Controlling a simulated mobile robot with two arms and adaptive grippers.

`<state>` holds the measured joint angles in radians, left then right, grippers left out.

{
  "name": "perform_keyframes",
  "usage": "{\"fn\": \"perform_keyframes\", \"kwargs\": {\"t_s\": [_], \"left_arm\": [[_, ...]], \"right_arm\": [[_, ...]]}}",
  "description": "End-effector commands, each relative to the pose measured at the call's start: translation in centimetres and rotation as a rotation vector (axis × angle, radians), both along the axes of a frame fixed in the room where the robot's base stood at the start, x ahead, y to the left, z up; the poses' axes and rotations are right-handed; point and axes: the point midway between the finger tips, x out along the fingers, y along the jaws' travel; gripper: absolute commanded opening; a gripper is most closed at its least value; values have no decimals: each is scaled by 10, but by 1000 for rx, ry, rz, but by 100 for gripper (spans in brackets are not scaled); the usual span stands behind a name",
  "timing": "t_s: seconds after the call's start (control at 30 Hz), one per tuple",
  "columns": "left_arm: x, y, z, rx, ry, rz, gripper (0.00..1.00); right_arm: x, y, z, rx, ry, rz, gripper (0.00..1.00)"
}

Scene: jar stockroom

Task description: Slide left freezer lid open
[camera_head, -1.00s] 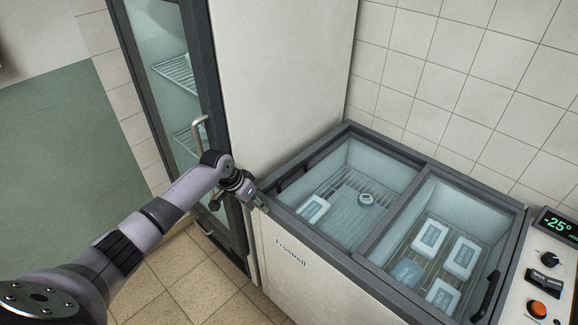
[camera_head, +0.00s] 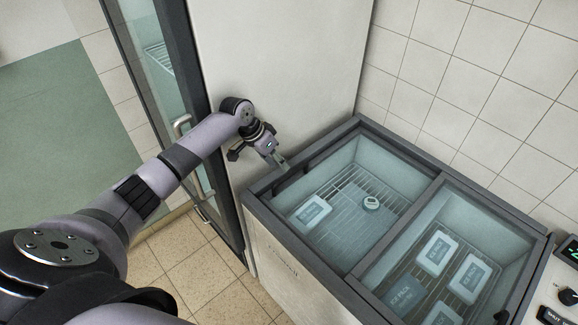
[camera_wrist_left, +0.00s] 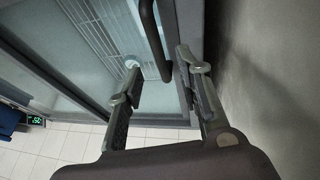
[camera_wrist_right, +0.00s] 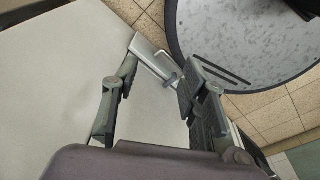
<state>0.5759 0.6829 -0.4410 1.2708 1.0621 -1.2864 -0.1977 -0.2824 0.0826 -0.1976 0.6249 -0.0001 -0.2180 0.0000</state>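The left freezer lid (camera_head: 385,172) is a glass pane in a dark frame and looks closed beside the right lid (camera_head: 470,235). Its dark bar handle (camera_head: 322,154) runs along the lid's left edge. My right gripper (camera_wrist_right: 155,82) is open beside a pale surface, with nothing clearly held.
Ice packs (camera_head: 436,252) and a small round item (camera_head: 371,202) lie inside the freezer. A tall cabinet with a glass door (camera_head: 150,60) stands at the left. A control panel (camera_head: 565,295) is at the right edge. The tiled floor (camera_head: 190,265) in front is clear.

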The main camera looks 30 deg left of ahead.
Motion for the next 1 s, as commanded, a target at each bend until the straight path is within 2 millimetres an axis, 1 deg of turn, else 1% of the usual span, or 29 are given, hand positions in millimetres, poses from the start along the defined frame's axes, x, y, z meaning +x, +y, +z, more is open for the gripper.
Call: {"fn": "perform_keyframes", "kwargs": {"t_s": [0.03,0.2,0.3,0.43,0.63,0.77,1.0], "left_arm": [[2,-4,-6,-3,3,0,33],[10,-12,-31,-2,3,1,33],[14,-15,-42,-1,1,1,33],[17,-17,-51,0,0,1,33],[18,-19,-55,1,0,0,33],[18,-19,-55,1,-1,-1,33],[18,-18,-55,1,0,0,18]], "right_arm": [[-8,0,4,0,10,0,40],[-31,-1,9,-2,44,1,40],[-36,-1,9,-2,52,2,40],[-31,0,10,-2,44,2,40],[-9,4,12,6,11,2,40],[-8,6,12,7,9,2,40],[-16,5,11,6,22,2,40]]}}
